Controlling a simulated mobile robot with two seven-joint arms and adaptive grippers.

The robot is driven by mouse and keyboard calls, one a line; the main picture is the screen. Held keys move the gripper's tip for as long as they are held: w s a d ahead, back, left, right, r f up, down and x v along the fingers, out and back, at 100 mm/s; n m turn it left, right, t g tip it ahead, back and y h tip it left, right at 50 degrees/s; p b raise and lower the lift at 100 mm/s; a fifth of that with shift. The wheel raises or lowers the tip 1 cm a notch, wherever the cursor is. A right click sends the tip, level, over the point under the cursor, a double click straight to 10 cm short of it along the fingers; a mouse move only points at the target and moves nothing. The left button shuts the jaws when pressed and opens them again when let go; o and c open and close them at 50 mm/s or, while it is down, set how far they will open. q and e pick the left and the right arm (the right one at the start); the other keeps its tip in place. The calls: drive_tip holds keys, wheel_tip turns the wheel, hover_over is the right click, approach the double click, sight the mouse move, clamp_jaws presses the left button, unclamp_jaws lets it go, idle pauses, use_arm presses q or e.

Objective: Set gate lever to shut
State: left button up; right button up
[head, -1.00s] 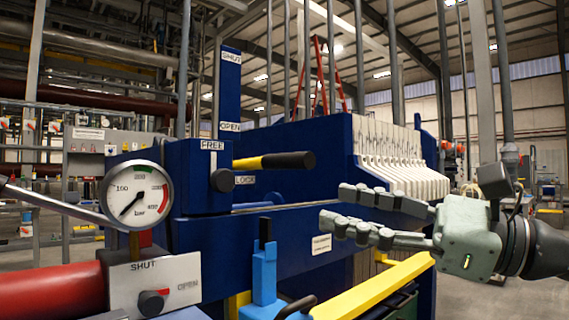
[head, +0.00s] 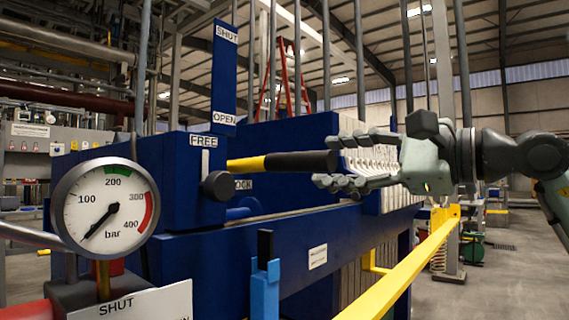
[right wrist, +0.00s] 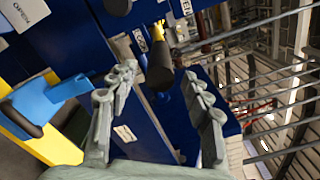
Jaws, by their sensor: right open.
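The gate lever (head: 300,161), a yellow shaft with a black grip, sticks out level from the blue housing. It is below the OPEN label (head: 224,118) on the upright blue plate; the SHUT label (head: 226,34) is at that plate's top. My right gripper (head: 327,162) is open, and its fingertips lie above and below the grip's free end in the head view. In the right wrist view the black grip (right wrist: 160,68) shows between the two spread fingers (right wrist: 160,72), with no clear contact. My left gripper is not in view.
A black knob (head: 217,185) sits by the FREE and LOCK labels, left of the lever. A pressure gauge (head: 105,205) stands at the front left. A blue fitting (head: 265,288) and a yellow rail (head: 400,275) are below. Pale filter plates (head: 372,160) are behind my fingers.

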sight(297, 162)
use_arm(q)
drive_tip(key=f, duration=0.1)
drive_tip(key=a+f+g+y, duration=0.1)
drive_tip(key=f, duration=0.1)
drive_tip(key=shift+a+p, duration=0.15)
drive_tip(key=shift+p, duration=0.15)
use_arm(e)
drive_tip(key=x, duration=0.7)
drive_tip(key=shift+w+a, duration=0.15)
drive_tip(key=shift+a, duration=0.05)
drive_tip(key=shift+c, duration=0.6)
clamp_jaws()
